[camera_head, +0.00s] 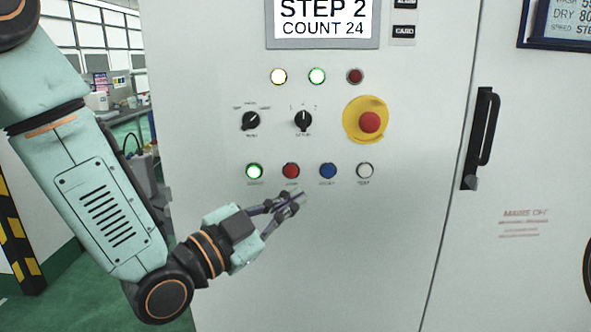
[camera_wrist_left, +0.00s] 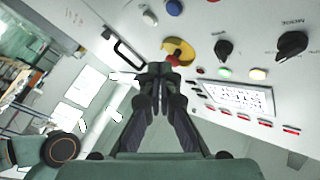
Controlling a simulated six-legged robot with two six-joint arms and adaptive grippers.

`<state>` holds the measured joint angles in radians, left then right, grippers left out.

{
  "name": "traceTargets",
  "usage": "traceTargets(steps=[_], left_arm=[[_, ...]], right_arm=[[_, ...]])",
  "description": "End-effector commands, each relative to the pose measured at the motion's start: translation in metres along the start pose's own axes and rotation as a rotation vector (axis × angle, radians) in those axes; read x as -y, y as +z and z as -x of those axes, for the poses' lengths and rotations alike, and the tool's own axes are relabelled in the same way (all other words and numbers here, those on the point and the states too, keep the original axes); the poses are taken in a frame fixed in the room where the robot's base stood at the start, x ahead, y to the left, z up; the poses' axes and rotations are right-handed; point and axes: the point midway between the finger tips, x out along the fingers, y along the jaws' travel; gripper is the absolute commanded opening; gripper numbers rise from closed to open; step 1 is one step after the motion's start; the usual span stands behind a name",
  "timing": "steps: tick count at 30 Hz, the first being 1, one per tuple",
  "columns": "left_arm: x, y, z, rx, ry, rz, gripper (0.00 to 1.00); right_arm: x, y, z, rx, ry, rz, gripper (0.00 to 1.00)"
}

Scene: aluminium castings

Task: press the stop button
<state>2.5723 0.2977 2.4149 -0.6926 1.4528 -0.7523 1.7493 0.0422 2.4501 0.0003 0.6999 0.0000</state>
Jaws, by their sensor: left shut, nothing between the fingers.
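The red button (camera_head: 291,171) sits second from left in the lower row of the white panel; its small label is too blurred to read. A sliver of it shows at the top edge of the wrist view (camera_wrist_left: 213,1). A separate large red mushroom button (camera_head: 369,122) sits on a yellow round base (camera_head: 351,104), higher and to the right. My left gripper (camera_head: 291,205) is shut and empty, its fingertips just below the red button in the picture. In the wrist view its closed fingers (camera_wrist_left: 160,70) overlap the view of the yellow base; I cannot tell the gap to the panel.
A lit green button (camera_head: 254,171), blue button (camera_head: 328,171) and white button (camera_head: 364,171) flank the red one. Two black knobs (camera_head: 251,121) (camera_head: 303,119) and indicator lamps (camera_head: 317,76) sit above. A black door handle (camera_head: 481,139) is at right.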

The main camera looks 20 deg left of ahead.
Motion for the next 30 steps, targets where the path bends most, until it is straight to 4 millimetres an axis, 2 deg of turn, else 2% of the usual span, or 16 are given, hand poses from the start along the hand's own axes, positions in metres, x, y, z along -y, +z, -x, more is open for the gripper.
traceTargets(steps=[5,21,30], left_arm=[[0.003,0.003,-0.004,0.001,-0.001,0.000,0.00],[0.038,0.038,-0.049,0.000,-0.002,-0.001,0.00],[0.047,0.047,-0.062,0.001,0.001,0.002,0.00]], right_arm=[[0.000,0.000,0.001,-0.001,0.000,0.004,0.40],[0.000,0.000,0.002,-0.001,0.000,0.003,0.40],[0.000,0.000,0.001,-0.001,0.000,0.002,0.40]])
